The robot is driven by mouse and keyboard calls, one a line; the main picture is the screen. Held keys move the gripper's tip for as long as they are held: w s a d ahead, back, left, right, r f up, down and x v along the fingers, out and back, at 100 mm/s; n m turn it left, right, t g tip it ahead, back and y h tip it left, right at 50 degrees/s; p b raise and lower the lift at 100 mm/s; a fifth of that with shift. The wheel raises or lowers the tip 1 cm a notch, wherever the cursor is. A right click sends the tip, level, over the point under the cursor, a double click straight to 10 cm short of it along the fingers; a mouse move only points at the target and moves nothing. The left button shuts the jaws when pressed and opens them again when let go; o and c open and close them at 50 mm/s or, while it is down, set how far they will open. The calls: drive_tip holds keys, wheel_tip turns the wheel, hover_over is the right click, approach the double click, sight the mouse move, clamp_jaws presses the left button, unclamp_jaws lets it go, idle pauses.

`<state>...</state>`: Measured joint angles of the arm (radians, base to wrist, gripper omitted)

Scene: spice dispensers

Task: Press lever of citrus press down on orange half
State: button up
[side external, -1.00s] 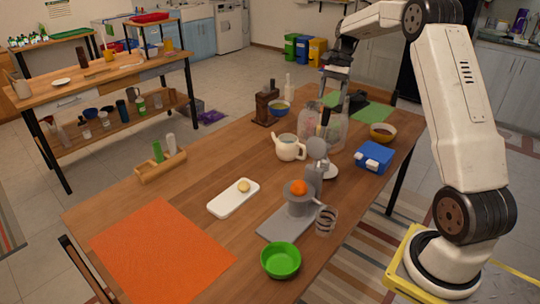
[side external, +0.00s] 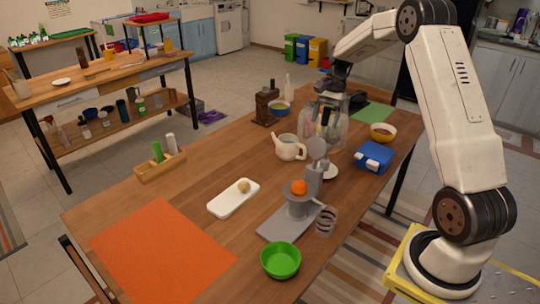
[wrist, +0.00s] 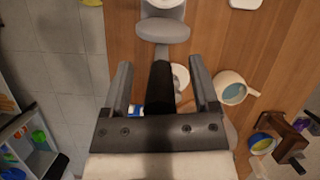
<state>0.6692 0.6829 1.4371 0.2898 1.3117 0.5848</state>
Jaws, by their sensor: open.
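The grey citrus press (side external: 311,185) stands on a grey base in the side external view, with an orange half (side external: 299,187) cut side unclear on its cone. Its lever is raised; the grey round presser (side external: 316,148) sits above and behind the orange. The lever's black handle (wrist: 160,85) runs up from the presser (wrist: 163,33) in the wrist view. My gripper (side external: 323,119) is open, at the handle's height. In the wrist view my gripper's (wrist: 160,65) two fingers stand either side of the handle, with gaps. Contact is not visible.
A cream teapot (side external: 289,149) is left of the lever and a blue box (side external: 374,156) right. A clear jar (side external: 340,135) is close to my gripper. A glass (side external: 326,221) and green bowl (side external: 281,261) are near the press. A white tray (side external: 221,205) lies left.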

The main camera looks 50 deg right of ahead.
clamp_jaws()
drive_tip(key=shift+r, duration=0.1)
idle(1.2)
